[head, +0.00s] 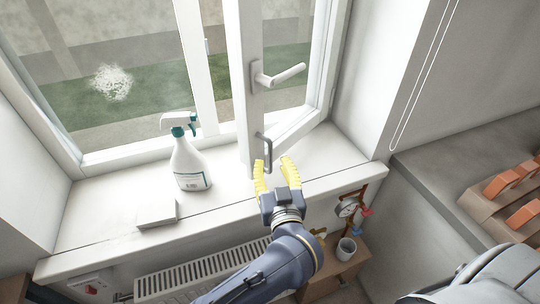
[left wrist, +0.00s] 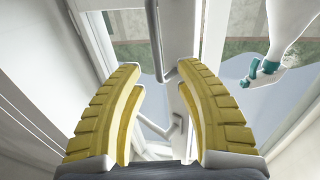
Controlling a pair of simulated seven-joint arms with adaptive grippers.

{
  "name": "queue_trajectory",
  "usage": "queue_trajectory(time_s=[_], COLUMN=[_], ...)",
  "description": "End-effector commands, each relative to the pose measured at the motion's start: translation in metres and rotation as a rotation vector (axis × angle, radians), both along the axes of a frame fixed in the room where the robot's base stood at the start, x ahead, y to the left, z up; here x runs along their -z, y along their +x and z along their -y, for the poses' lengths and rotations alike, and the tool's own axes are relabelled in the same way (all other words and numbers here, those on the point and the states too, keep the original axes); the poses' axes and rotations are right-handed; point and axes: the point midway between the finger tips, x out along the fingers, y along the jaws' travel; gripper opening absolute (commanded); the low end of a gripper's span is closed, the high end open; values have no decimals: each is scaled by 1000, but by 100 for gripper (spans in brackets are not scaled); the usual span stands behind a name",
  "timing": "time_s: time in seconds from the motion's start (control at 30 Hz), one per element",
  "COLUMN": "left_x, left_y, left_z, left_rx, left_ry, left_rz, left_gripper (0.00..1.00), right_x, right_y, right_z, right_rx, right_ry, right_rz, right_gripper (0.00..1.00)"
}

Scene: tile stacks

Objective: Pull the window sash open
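The white window sash (head: 246,95) stands ajar, its free edge swung inward over the sill. It carries a white lever handle (head: 280,75) and, lower down, a grey bar handle (head: 268,150). My left gripper (head: 273,162) is open, with yellow fingers pointing at the bar handle. In the left wrist view, the bar handle (left wrist: 157,45) appears ahead of and between the fingertips (left wrist: 162,68); I cannot tell whether they touch it. My right gripper is not in view.
A spray bottle (head: 188,160) stands on the sill (head: 105,205) left of the sash; a white block (head: 157,213) lies nearer the front edge. Below are a radiator (head: 200,272) and a cup (head: 346,249). A grey worktop (head: 430,165) with orange-topped items is at right.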

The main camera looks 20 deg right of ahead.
Motion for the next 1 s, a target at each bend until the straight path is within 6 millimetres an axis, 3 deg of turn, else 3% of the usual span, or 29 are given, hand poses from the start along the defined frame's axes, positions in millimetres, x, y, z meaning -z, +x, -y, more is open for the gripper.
queue_trajectory(time_s=[0.2, 0.4, 1.0], left_x=[1, 1, 0], left_y=[-34, -53, -62], left_z=[-6, -10, -12], left_rx=[0, 1, -1], left_ry=[-2, 0, 1], left_rz=[-3, -3, -1], left_gripper=[34, 34, 34], right_x=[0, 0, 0], right_y=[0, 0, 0], right_z=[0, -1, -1], right_rx=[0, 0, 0], right_ry=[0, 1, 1], right_rz=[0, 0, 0], right_gripper=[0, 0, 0])
